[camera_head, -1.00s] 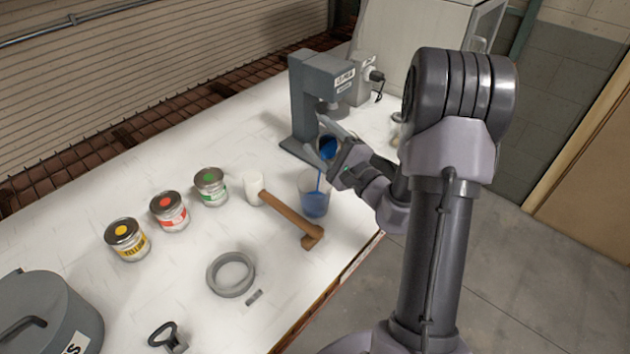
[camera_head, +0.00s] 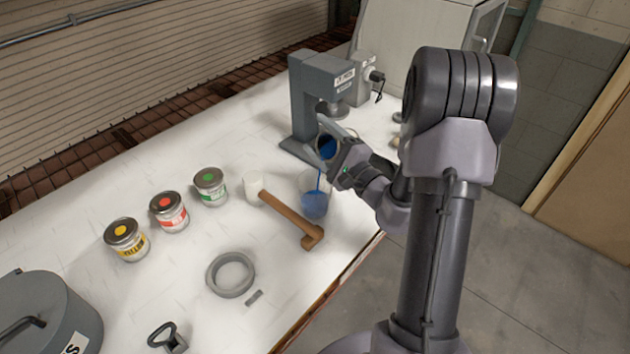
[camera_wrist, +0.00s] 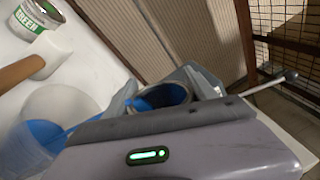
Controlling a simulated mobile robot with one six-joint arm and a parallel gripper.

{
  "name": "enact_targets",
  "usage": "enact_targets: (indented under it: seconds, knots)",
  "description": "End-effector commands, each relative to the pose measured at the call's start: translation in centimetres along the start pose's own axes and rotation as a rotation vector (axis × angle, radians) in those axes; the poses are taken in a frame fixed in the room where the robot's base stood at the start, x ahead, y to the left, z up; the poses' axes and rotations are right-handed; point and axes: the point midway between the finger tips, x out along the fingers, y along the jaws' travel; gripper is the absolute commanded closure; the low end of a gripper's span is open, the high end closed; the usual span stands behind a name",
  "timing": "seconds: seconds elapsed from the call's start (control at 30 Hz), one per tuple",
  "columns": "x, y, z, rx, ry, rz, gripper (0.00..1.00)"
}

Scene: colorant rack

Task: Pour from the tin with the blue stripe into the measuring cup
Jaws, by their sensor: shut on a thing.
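My gripper (camera_head: 338,150) is shut on an open tin (camera_head: 327,147) with blue liquid inside, held tilted above the measuring cup. The tin also shows between the fingers in the wrist view (camera_wrist: 163,97); its stripe is hidden by the fingers. A thin blue stream runs from the tin's mouth down into the cup. The clear measuring cup (camera_head: 314,196) stands upright on the table with blue liquid in its lower part. It shows at the lower left of the wrist view (camera_wrist: 55,103).
A mallet (camera_head: 290,215) lies just left of the cup. Yellow (camera_head: 127,240), red (camera_head: 169,212) and green (camera_head: 210,187) tins stand further left. A grey press (camera_head: 305,100) stands close behind my gripper. A grey ring (camera_head: 231,275) lies near the front edge.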

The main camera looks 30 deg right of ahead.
Motion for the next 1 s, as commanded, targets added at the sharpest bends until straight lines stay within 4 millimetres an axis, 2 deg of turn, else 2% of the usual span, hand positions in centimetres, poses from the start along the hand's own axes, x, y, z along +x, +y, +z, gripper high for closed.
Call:
enact_targets:
  seconds: [1.0]
  knots:
    - [0.01, 0.04, 0.32, -0.064, -0.009, 0.000, 0.88]
